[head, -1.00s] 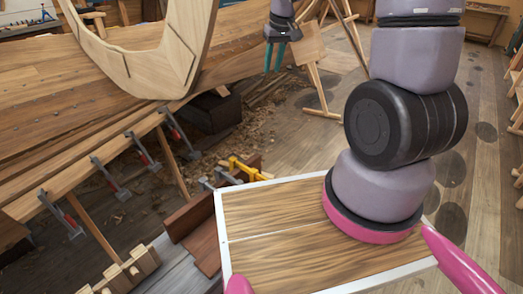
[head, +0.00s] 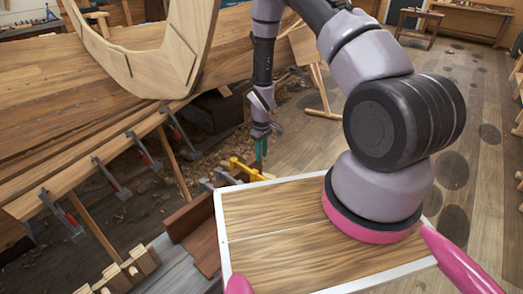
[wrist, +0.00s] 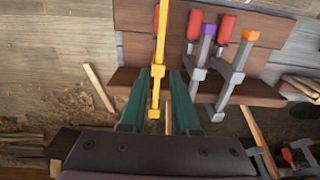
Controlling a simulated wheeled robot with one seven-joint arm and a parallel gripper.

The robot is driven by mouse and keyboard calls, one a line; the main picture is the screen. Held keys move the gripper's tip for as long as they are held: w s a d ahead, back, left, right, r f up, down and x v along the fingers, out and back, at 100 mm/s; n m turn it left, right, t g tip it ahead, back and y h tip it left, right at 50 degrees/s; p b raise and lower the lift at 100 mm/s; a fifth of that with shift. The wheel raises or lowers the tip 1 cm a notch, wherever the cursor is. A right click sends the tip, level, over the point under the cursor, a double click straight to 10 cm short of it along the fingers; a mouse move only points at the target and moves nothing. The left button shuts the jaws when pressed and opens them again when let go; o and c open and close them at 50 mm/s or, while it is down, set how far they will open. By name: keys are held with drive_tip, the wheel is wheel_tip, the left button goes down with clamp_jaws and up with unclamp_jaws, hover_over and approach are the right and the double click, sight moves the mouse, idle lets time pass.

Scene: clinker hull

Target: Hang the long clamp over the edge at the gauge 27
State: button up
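The yellow clamp (head: 240,167), which looks like the long one, lies at the brown wooden rack (head: 190,219) beside my base. In the wrist view the yellow clamp (wrist: 155,97) runs between the two green fingers of my gripper (wrist: 160,76). The fingers are open, with a gap on each side of the bar. In the head view my gripper (head: 261,153) points down just right of the yellow clamp. I cannot read any gauge number, so gauge 27 is not identifiable. The hull plank edge (head: 88,165) is at the left.
A purple-tipped clamp (wrist: 203,50) and an orange-tipped clamp (wrist: 238,65) stand right of the yellow one on the rack. Several clamps, such as this red-handled one (head: 147,154), hang along the plank edge. A wooden trestle (head: 322,92) stands behind my gripper.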

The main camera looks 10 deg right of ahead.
sight(260, 176)
drive_tip(key=shift+f, duration=6.15)
drive_tip(key=shift+c, duration=0.4)
drive_tip(key=shift+w+a, duration=0.6)
drive_tip(key=shift+w, duration=0.3)
drive_tip(key=shift+s, duration=0.15)
drive_tip(key=shift+s+d, duration=0.35)
drive_tip(key=shift+o, duration=1.2)
